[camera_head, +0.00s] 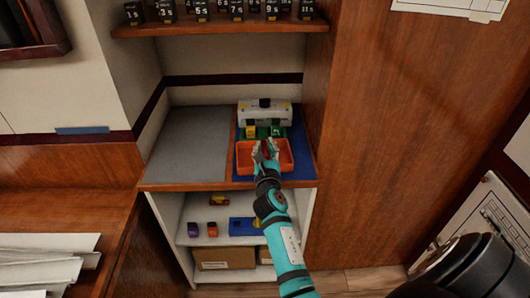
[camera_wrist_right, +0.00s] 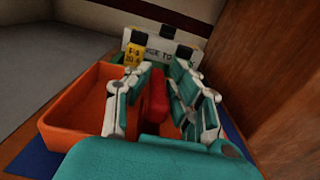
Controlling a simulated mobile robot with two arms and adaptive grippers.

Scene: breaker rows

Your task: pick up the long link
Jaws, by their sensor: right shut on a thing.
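My right gripper (camera_head: 265,148) reaches over the orange tray (camera_head: 245,160) on the shelf counter. In the right wrist view the gripper (camera_wrist_right: 158,85) has its fingers on both sides of a long red piece (camera_wrist_right: 155,98), shut on it. The piece looks like the long link; its lower end is hidden by the hand. It is over the tray, and I cannot tell whether it touches the tray's bottom. The orange tray also shows in the wrist view (camera_wrist_right: 80,105). My left gripper is not in view.
Behind the tray stands a white lettered unit (camera_head: 265,115) with a yellow tag (camera_wrist_right: 134,54) and green parts. A blue mat (camera_head: 302,165) lies under the tray. A wooden wall (camera_head: 370,120) rises close on the right. The grey counter (camera_head: 190,145) to the left is clear.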

